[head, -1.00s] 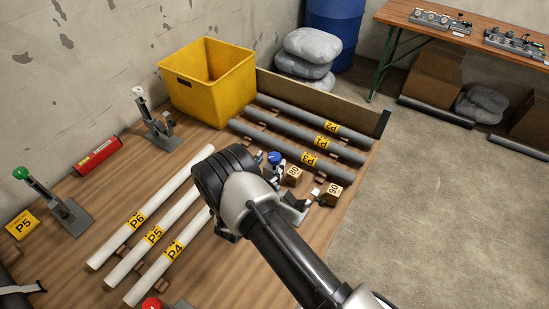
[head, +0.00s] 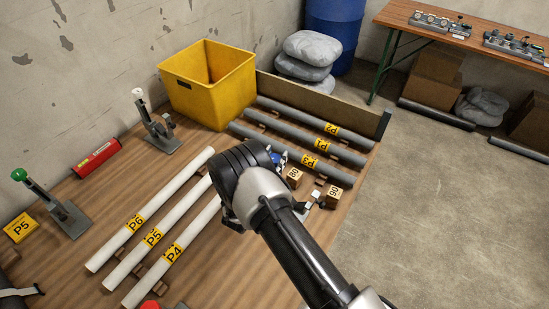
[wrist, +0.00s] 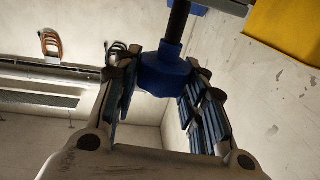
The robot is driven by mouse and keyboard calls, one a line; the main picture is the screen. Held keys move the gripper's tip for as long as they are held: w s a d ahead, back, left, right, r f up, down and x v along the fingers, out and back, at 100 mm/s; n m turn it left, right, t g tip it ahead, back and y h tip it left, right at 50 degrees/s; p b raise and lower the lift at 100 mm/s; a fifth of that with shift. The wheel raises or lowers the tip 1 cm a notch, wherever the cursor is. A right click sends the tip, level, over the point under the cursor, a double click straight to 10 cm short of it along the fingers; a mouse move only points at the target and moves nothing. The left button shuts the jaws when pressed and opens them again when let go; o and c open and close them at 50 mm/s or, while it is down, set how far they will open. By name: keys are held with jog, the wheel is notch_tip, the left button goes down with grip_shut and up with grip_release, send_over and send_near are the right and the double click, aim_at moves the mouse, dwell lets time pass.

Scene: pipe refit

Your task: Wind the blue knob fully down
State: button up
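The blue knob (wrist: 163,76) is between the two fingertips of my gripper (wrist: 163,84) in the wrist view. A dark stem (wrist: 177,24) runs from the knob toward the top of that picture. Both fingers appear to meet the knob's sides, with no clear gap. In the head view only a bit of the blue knob (head: 279,159) shows past my arm; my arm hides my fingers and most of the stand below.
Wooden blocks marked 90 (head: 294,178) lie close to my arm on the right. White pipes (head: 152,226) lie to the left, grey pipes (head: 305,143) behind. A yellow bin (head: 215,92) stands at the back. Stands with white (head: 138,93) and green (head: 19,174) knobs are at left.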

jog(key=c, duration=0.5)
jog(key=shift+n+t+y, duration=0.3)
jog(key=shift+n+y, duration=0.1)
jog(key=shift+y, duration=0.2)
